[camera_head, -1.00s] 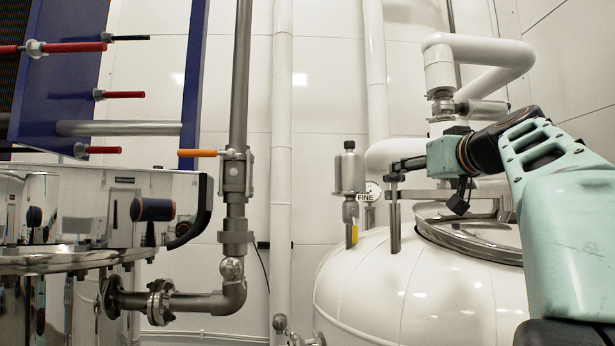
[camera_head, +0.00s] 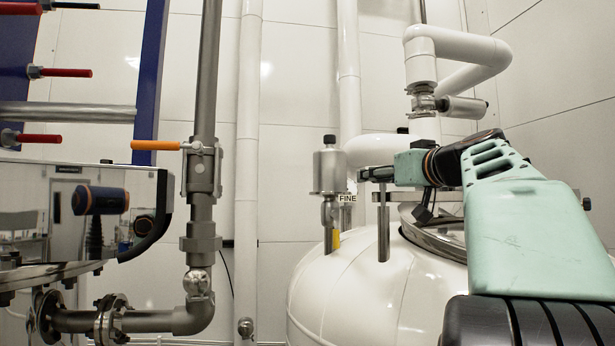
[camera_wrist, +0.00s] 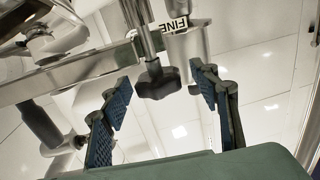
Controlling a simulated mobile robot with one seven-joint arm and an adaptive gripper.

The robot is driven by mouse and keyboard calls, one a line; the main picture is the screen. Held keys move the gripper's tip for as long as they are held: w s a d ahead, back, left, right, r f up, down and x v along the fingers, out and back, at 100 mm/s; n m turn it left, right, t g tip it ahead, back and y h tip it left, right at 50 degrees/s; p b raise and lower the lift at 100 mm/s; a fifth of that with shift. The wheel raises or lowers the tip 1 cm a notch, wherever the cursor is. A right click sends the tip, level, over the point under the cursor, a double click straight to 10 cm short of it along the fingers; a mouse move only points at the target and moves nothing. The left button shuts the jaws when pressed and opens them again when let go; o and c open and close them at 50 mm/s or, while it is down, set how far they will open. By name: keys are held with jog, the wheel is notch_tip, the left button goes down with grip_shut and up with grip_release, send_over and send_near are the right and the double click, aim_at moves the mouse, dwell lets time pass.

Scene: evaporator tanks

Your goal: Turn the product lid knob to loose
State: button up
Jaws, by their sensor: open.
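The black lobed knob (camera_wrist: 158,82) sits at the end of a steel rod (camera_wrist: 140,30) in the wrist view. My gripper (camera_wrist: 160,105) is open, with one blue-padded finger to each side of the knob. A gap shows on both sides and neither pad visibly touches it. In the head view my gripper (camera_head: 372,174) is level above a steel post (camera_head: 383,230) beside the round lid (camera_head: 440,238) of the white tank (camera_head: 345,285). The fingers hide the knob there. The knob's tight or loose state cannot be told.
A steel fitting (camera_head: 328,172) with a yellow tag and a "FINE" label (camera_head: 347,198) stand just left of my gripper. A thick white pipe (camera_head: 375,150) runs behind it. A grey pipe with an orange-handled valve (camera_head: 155,145) stands farther left.

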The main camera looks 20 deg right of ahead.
dwell(0.3)
jog(key=c, duration=1.2)
jog(key=shift+o, duration=0.2)
jog(key=shift+y, duration=0.4)
jog(key=shift+d+n+y, duration=0.15)
jog(key=shift+n+y, duration=0.85)
jog(key=shift+y, duration=0.2)
jog(key=n+y+p, duration=0.1)
jog(key=y, duration=0.1)
jog(key=n+y+p, duration=0.1)
jog(key=y, duration=0.1)
jog(key=shift+r+n, duration=0.3)
jog(key=n+g+y+p, duration=0.1)
jog(key=y+p, duration=0.1)
jog(key=shift+p, duration=0.4)
jog(key=n+g+y+p, duration=0.2)
jog(key=n+y+p, duration=0.1)
jog(key=shift+f+y, duration=0.15)
jog(key=shift+y, duration=0.25)
jog(key=shift+f+n+g+y+p, duration=0.1)
jog(key=shift+n+g+y+p, duration=0.3)
jog(key=shift+y+p, duration=0.15)
